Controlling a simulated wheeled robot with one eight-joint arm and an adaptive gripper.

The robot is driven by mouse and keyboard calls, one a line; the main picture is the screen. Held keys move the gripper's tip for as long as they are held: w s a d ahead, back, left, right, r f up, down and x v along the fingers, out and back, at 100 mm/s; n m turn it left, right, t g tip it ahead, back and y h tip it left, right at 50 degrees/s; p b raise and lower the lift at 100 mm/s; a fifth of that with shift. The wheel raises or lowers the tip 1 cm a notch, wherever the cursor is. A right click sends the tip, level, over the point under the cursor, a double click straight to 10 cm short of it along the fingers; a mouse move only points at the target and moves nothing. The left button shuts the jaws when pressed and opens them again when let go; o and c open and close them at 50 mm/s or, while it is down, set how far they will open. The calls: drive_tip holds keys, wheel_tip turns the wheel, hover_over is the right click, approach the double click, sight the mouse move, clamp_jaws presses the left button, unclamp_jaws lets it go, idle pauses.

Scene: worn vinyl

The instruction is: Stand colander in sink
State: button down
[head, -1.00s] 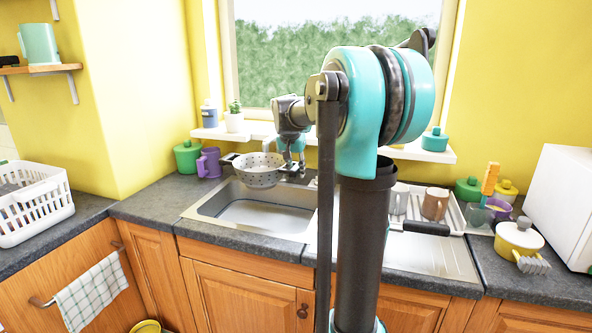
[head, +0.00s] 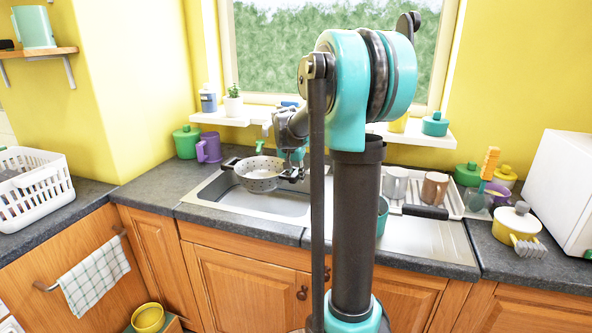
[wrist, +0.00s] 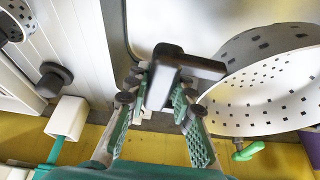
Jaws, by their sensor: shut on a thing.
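The colander (head: 258,182) is a pale grey bowl with dark holes and two dark handles. It is upright above the sink basin (head: 284,206), toward its back. I cannot tell whether its base touches the sink floor. My gripper (head: 292,176) is at its right side, partly hidden by my arm in the head view. In the wrist view my gripper (wrist: 172,92) is shut on the dark handle (wrist: 187,64), and the colander (wrist: 262,82) extends to the right. The sink's right part is behind my arm.
A green tap (head: 259,147) stands behind the colander. A purple mug (head: 209,148) and green pot (head: 186,143) sit left of the sink. A rack (head: 450,206) with mugs stands right. A white basket (head: 35,195) is far left. A windowsill shelf (head: 222,117) overhangs the back.

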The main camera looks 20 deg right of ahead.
sight(293, 183)
drive_tip(key=shift+f, duration=4.95)
drive_tip(key=c, duration=1.2)
unclamp_jaws()
drive_tip(key=shift+v, duration=4)
drive_tip(key=v, duration=1.2)
drive_tip(key=shift+w, duration=0.1)
